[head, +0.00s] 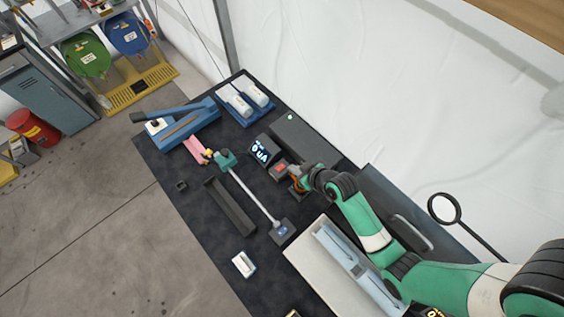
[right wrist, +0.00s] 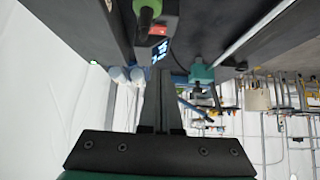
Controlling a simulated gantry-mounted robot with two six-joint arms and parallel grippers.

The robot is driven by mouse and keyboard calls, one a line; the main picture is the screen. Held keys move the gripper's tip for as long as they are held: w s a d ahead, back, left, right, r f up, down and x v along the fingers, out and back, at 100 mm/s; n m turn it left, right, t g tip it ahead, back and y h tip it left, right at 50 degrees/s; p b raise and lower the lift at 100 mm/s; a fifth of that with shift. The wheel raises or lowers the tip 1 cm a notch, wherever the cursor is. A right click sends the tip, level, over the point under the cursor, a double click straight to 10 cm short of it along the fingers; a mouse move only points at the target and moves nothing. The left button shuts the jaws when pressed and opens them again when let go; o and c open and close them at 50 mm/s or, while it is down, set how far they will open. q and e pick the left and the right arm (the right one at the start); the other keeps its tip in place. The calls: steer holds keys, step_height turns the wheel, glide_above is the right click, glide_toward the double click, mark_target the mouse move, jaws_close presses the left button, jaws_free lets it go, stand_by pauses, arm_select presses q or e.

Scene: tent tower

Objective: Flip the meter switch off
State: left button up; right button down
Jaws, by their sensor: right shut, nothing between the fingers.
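The meter (head: 263,151) is a dark box with a lit display that appears to read "0 uA", standing near the middle of the dark table. Its red switch (head: 280,168) sits on a grey block just right of the display. In the right wrist view the red switch (right wrist: 158,31) and the lit display (right wrist: 161,51) show beyond the fingertips. My right gripper (head: 296,184) is beside the switch block, on its lower right; contact cannot be told. In the right wrist view its fingers (right wrist: 160,75) are together and empty. My left gripper is not in view.
A teal-ended rod instrument (head: 250,193) lies left of the meter. A grey box (head: 297,133) stands behind it. A blue device with a long lever (head: 184,125) and white cylinders on a blue base (head: 245,101) stand farther back. A white tray (head: 300,262) lies in front.

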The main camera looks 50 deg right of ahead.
mark_target(277, 167)
steer(key=b+x, duration=0.3)
steer(key=x, duration=0.6)
steer(key=shift+f+b, duration=0.15)
steer(key=shift+b, duration=0.25)
step_height(277, 167, down, 3)
steer(key=shift+s+r, duration=0.2)
steer(key=shift+f+b, duration=0.3)
steer(key=shift+f, duration=0.15)
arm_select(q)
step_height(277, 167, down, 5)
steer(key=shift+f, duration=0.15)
